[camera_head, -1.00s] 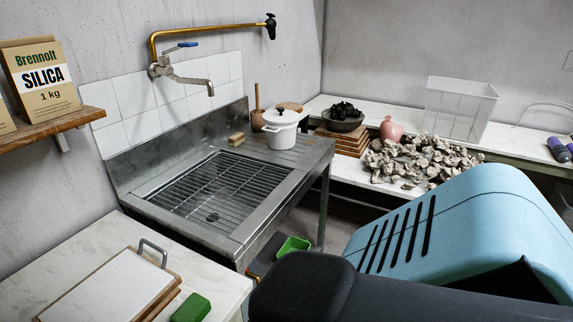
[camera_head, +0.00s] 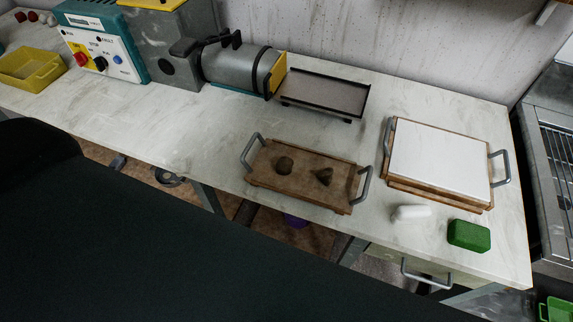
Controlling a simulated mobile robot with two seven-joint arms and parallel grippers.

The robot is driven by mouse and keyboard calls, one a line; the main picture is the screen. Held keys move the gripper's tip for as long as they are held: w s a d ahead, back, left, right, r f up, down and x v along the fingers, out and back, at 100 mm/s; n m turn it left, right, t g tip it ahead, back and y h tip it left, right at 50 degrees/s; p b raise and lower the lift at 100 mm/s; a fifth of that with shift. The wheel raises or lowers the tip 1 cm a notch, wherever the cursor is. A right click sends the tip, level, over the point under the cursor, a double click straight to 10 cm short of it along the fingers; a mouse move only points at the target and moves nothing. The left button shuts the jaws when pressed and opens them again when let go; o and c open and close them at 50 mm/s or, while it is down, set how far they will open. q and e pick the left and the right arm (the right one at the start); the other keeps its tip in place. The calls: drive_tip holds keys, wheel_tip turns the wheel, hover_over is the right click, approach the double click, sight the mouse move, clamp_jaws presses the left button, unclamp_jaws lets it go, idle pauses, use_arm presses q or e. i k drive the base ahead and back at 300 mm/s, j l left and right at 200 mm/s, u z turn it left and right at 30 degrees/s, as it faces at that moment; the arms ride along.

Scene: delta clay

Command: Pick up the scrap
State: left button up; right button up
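Two small brown lumps, which may be the scrap, lie on a brown wooden board with grey handles (camera_head: 262,180) at the middle of the bench. One is a rounded lump (camera_head: 284,165) on the left. The other is a pointed, irregular lump (camera_head: 323,176) on the right. They are apart from each other. I cannot tell from this view which one is the scrap. Neither of my grippers can be made out. A large dark part of my own body covers the lower left and hides the floor there.
The bench (camera_head: 200,130) holds a control box (camera_head: 110,50), a grey cylinder machine (camera_head: 232,68), a yellow bin (camera_head: 30,70), a black-edged tray (camera_head: 322,92), a white-topped board (camera_head: 440,160), a white roll (camera_head: 411,213) and a green block (camera_head: 469,235).

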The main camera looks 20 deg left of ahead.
sight(284, 166)
drive_tip(key=j+z, duration=0.1)
drive_tip(key=z, duration=0.35)
drive_tip(key=j+z, duration=0.1)
drive_tip(key=z, duration=0.35)
drive_tip(key=j+z, duration=0.1)
drive_tip(key=z, duration=0.35)
drive_tip(key=k+j+z, duration=0.55)
drive_tip(key=z, duration=0.2)
drive_tip(key=k+j+z, duration=0.1)
drive_tip(key=k+j, duration=0.3)
drive_tip(key=k, duration=0.15)
drive_tip(key=k+j+z, duration=0.1)
drive_tip(key=k+j, duration=0.3)
drive_tip(key=k, duration=0.15)
